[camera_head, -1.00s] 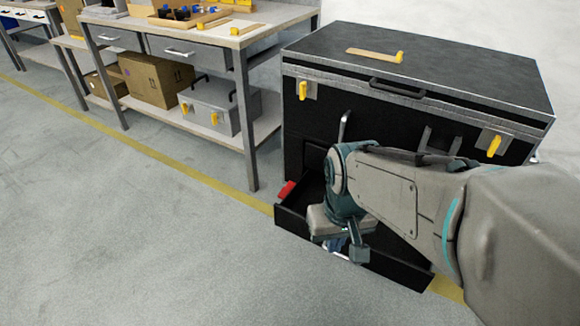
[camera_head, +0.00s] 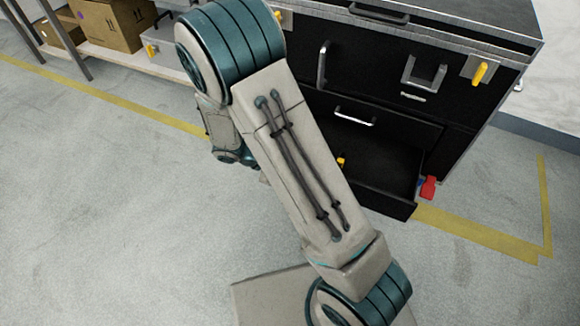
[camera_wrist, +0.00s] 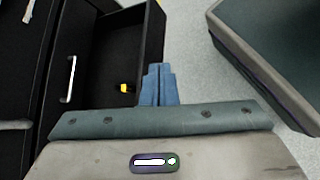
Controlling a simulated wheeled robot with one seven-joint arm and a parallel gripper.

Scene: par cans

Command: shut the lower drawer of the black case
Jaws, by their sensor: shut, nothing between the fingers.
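The black case (camera_head: 455,110) stands at the upper right in the head view. Its lower drawer (camera_head: 388,205) is pulled out, with a small yellow thing inside. In the wrist view the open drawer (camera_wrist: 152,40) is at the upper middle, the yellow thing (camera_wrist: 124,88) in it. My gripper (camera_wrist: 159,70) is shut and empty. Its blue fingertips are close to the near end of the drawer's front panel; I cannot tell if they touch. In the head view my arm hides the gripper and the drawer's left part.
A closed drawer with a silver handle (camera_head: 355,118) is above the open one. A small red thing (camera_head: 428,188) is beside the open drawer's right end. A workbench shelf with cardboard boxes (camera_head: 112,22) is at upper left. The floor at left is clear.

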